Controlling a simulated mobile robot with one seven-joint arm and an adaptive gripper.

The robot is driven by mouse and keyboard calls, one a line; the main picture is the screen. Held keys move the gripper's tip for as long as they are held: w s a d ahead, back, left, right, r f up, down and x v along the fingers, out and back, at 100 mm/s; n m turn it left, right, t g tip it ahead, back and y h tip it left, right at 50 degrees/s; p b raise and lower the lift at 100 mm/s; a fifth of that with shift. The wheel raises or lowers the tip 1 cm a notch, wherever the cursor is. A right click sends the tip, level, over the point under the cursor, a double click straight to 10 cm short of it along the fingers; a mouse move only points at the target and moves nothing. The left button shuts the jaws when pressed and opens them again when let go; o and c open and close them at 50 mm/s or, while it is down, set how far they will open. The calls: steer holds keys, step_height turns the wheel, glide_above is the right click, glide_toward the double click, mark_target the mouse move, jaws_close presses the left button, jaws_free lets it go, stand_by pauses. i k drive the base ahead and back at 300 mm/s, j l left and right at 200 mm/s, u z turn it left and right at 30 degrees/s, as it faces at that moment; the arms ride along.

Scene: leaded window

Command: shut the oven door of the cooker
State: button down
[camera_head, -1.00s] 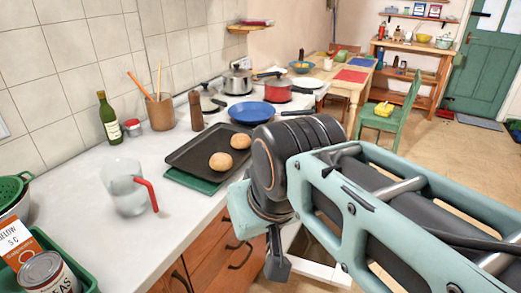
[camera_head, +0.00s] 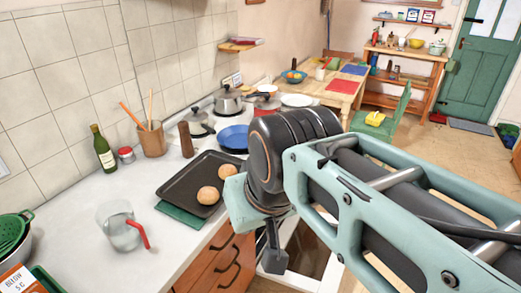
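The cooker is mostly hidden behind my arm; pans stand around its hob at the far end of the counter. Low beside my wrist, a white-edged panel with a dark brown middle (camera_head: 306,262) shows. It looks like the oven door, standing open, but my arm covers much of it. My gripper (camera_head: 272,262) points down, just left of this panel and in front of the wooden drawers. Only a dark narrow part of it shows, so its fingers cannot be told apart. I cannot tell whether it touches the door.
Wooden drawers (camera_head: 228,262) are below.

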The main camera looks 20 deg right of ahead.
mark_target(312, 267)
steer(key=i+l, duration=0.1)
steer(key=l, duration=0.7)
steer(key=i+l, duration=0.1)
steer(key=l, duration=1.5)
steer(key=i+l+u, duration=0.1)
steer(key=l, duration=0.7)
steer(key=i, duration=0.05)
